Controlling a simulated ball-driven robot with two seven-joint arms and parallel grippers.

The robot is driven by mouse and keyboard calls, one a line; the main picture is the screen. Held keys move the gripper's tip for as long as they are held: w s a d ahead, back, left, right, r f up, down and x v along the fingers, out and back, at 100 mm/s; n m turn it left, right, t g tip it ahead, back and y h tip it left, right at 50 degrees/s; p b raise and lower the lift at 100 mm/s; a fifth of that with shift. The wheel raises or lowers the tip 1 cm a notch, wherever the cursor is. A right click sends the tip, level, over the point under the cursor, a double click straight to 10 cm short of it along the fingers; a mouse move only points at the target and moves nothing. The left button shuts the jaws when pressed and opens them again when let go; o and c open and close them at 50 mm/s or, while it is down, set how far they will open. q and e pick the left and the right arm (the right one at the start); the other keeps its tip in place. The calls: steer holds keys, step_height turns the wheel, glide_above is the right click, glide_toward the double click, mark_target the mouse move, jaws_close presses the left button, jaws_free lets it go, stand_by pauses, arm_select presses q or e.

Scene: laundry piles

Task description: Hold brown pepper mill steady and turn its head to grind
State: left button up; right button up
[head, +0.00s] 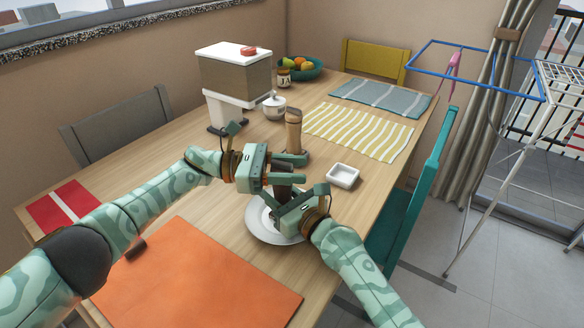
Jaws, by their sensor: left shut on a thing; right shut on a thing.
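The brown pepper mill (283,191) stands or is held upright over a white plate (255,231), mostly hidden by my two grippers. Only a dark brown part of it shows between the fingers. My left gripper (288,170) comes in from the left and is shut on the mill. My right gripper (287,197) comes in from the lower right and is shut on it too, close against the left one. I cannot tell whether the mill's foot touches the plate.
A lighter wooden mill (293,130) stands just behind my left gripper. A small white square dish (342,176) is to the right. A dispenser (234,75) and a sugar pot (274,107) stand behind. An orange placemat (200,280) lies in front; a teal chair (405,215) borders the right edge.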

arm_select(q)
steer(key=shift+a, duration=0.1)
steer(key=o, duration=1)
steer(key=a, duration=0.4)
steer(key=w+a, duration=0.1)
steer(key=a, duration=0.7)
steer(key=shift+w, duration=0.15)
steer(key=shift+f, duration=0.1)
